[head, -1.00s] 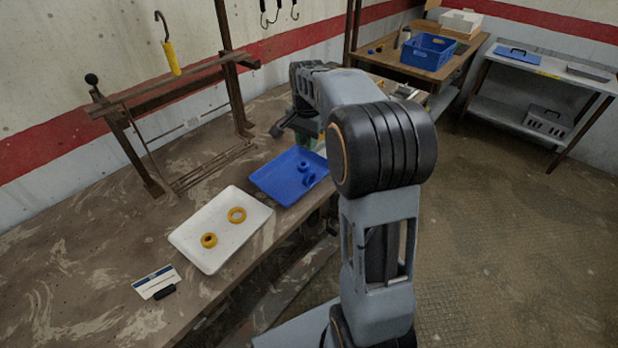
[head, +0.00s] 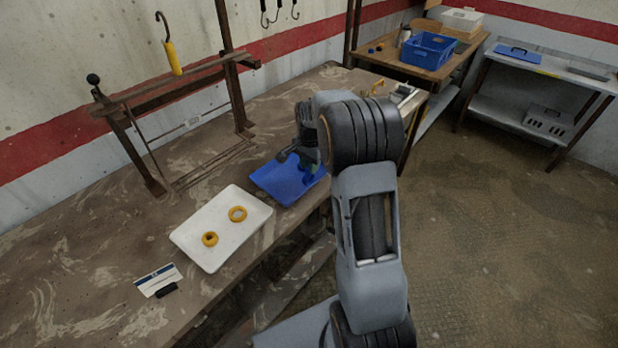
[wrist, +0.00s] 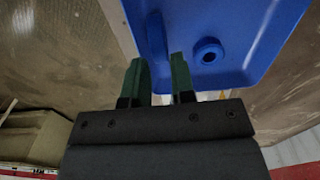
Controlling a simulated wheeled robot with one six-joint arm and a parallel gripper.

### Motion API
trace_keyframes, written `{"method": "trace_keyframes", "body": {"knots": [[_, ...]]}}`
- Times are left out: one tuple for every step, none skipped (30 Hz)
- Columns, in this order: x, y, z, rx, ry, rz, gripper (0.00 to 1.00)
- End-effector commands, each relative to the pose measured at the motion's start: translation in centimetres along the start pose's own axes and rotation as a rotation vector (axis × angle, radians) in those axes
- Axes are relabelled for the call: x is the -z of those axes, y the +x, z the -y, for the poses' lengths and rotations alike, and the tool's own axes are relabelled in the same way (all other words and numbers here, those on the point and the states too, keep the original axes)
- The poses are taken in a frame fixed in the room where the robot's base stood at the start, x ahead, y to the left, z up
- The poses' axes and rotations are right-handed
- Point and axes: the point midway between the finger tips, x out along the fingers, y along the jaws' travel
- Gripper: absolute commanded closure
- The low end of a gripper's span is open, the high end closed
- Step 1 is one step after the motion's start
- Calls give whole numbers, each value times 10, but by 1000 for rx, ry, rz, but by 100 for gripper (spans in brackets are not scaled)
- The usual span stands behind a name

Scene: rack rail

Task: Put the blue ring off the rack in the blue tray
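A blue ring (wrist: 157,45) shows nearly edge-on between the green fingertips of my gripper (wrist: 159,72) in the wrist view. Another blue ring (wrist: 208,52) lies flat inside the tray, right of my fingers. My gripper is over the tray's left part in the wrist view; whether the held ring touches the tray I cannot tell. The rack (head: 165,95) shows no ring on its rails.
A label card (head: 158,281) stands near the front. Bare bench lies between rack and trays.

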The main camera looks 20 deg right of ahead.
Motion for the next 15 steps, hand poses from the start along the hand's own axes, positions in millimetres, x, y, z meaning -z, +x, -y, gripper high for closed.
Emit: {"method": "trace_keyframes", "body": {"knots": [[0,6,-1,-3,0,3,77],[0,10,-1,-3,0,2,77],[0,16,-1,-3,0,3,77],[0,20,-1,-2,0,2,77],[0,23,-1,-2,0,1,77],[0,27,-1,-2,0,2,77],[0,30,-1,-2,0,2,77],[0,32,-1,-1,0,1,77],[0,33,-1,0,0,0,77],[0,34,-1,0,0,0,77],[0,35,-1,0,0,0,77],[0,35,-1,0,0,0,77],[0,35,-1,1,0,-1,77],[0,35,-1,1,0,-1,77],[0,35,-1,1,0,-1,77]]}}
